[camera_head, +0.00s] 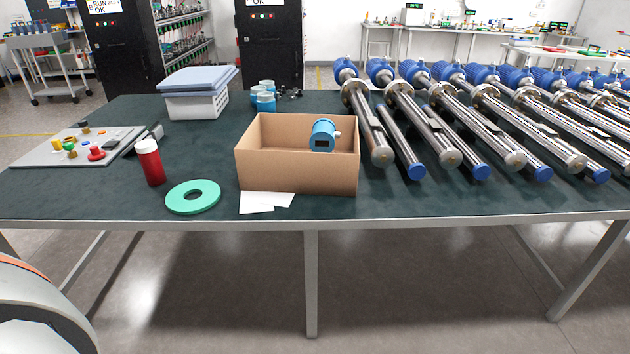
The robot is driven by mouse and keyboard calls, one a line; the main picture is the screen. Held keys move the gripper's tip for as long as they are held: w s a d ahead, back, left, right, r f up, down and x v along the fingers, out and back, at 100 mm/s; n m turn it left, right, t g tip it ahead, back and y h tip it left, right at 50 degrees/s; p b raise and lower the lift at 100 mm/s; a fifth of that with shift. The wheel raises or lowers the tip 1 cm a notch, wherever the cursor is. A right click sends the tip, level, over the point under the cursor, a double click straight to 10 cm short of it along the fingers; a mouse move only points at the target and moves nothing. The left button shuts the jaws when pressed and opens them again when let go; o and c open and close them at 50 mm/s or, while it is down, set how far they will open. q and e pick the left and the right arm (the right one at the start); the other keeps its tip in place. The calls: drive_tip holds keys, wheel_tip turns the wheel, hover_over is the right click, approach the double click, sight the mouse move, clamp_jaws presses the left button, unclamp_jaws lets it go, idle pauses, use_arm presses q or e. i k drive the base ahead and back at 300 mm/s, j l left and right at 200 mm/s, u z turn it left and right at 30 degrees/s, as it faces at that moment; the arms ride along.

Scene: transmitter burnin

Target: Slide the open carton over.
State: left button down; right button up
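The open carton (297,171) is a brown cardboard box without a closed lid, standing upright near the front edge of the dark green table, around its middle. A blue transmitter (323,136) with a dark display shows inside it at the right; its lower part is hidden by the front wall. White papers (266,202) lie at the carton's front left corner. Neither gripper shows in the view.
Steel tubes with blue heads (428,127) lie close to the carton's right. The dark table top (90,197) is bare at front left.

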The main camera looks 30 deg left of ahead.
sight(274, 155)
drive_tip(key=i+l+u, duration=0.15)
drive_tip(key=i+u, duration=0.2)
drive_tip(key=i+l+u, duration=0.35)
drive_tip(key=i+j, duration=0.05)
drive_tip(key=i, duration=0.05)
